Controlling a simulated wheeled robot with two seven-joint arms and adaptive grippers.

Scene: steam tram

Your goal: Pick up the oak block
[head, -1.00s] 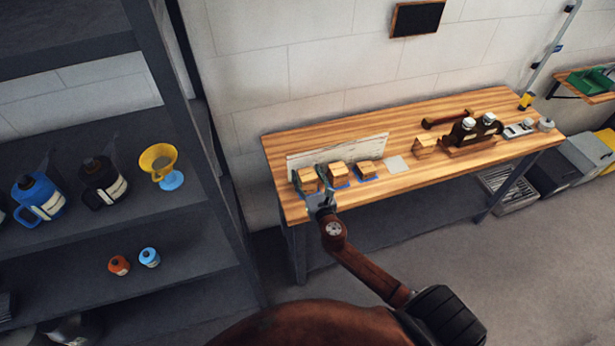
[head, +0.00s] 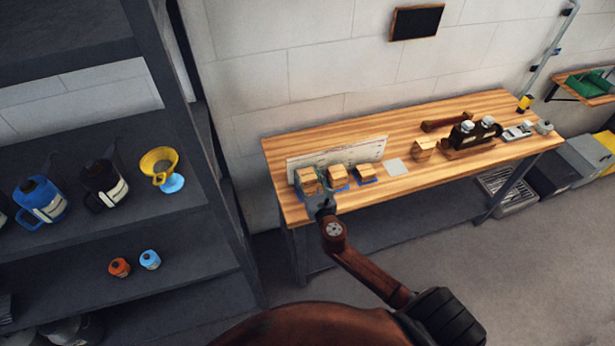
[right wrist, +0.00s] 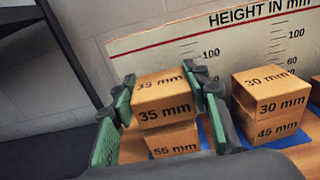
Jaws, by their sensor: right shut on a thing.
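A wooden block marked 35 mm (right wrist: 162,108) is between the green-padded fingers of my right gripper (right wrist: 165,82), which is shut on it. It sits directly above a block marked 55 mm (right wrist: 172,142) and looks in contact with it. In the head view my right gripper (head: 314,190) is at the left end of the workbench (head: 350,118), over the leftmost block stack. To the right, a block marked 30 mm (right wrist: 270,92) stands on one marked 45 mm (right wrist: 270,128). A single wooden block (head: 424,150) stands farther right. My left gripper is not in view.
A white height-scale board (head: 335,160) stands behind the stacks. Grey shelves (head: 215,265) stand left of the bench.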

